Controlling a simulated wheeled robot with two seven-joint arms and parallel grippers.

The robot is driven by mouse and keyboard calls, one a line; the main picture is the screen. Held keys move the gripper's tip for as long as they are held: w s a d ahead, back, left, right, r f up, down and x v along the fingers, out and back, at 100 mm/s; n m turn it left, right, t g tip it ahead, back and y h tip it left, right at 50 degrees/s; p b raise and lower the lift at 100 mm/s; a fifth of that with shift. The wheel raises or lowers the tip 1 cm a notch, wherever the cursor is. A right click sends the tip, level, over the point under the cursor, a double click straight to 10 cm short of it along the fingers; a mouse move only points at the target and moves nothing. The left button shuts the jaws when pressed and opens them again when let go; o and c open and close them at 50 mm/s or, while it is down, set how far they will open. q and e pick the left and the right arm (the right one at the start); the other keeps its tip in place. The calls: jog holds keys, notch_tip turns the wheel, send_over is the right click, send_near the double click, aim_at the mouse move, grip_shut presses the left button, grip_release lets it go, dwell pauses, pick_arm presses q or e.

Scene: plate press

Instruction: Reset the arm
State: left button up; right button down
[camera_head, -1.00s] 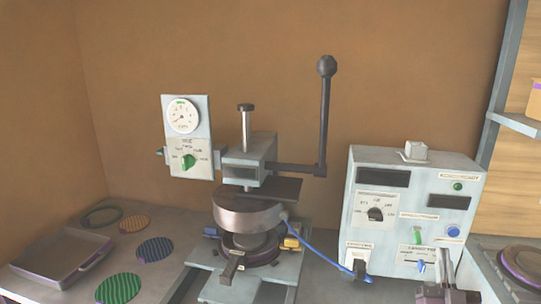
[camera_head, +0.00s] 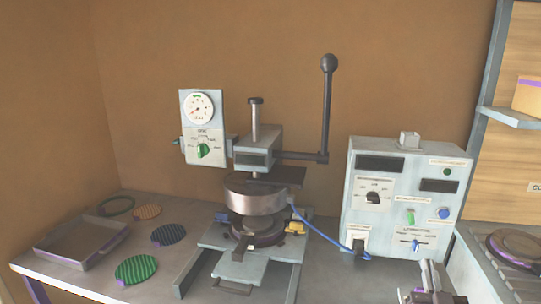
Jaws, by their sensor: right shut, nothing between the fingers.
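The plate press (camera_head: 256,195) stands mid-table with its dark lever (camera_head: 327,110) upright and a dark ball knob on top. A gauge panel (camera_head: 203,128) with a green knob is on its left side. My right gripper (camera_head: 430,275) is at the bottom right edge, in front of the control box (camera_head: 405,200). It is shut and empty, apart from the press and the box. Its lower part is cut off by the frame. My left gripper is not in view.
A blue cable (camera_head: 322,236) runs from press to box. A dark round plate (camera_head: 517,247) sits on the right-hand unit below a shelf (camera_head: 515,118).

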jog(key=s+a+f+n+g+y, duration=0.2)
jog(key=s+a+f+g+y, duration=0.3)
jog(key=a+f+g, duration=0.55)
jog(key=s+a+f+n+g, duration=0.1)
jog(key=s+a+f+g, duration=0.2)
jog(key=s, duration=0.6)
jog(key=s+a+f+n+g, duration=0.15)
jog(key=s+f+g, duration=0.3)
jog(key=s, duration=0.55)
notch_tip(320, 180, down, 32)
jog(key=s+g+b, duration=0.2)
jog(key=b, duration=0.1)
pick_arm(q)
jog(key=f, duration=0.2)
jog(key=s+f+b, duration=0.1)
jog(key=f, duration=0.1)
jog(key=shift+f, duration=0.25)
pick_arm(e)
jog(key=s+d+f, duration=0.1)
jog(key=s+f, duration=0.8)
jog(key=f, duration=0.1)
jog(key=s+d+f, duration=0.2)
jog(key=s+f, duration=0.7)
jog(key=s, duration=0.1)
jog(key=shift+d+f+g, duration=0.25)
jog(key=shift+f+g, duration=0.1)
jog(key=shift+g, duration=0.05)
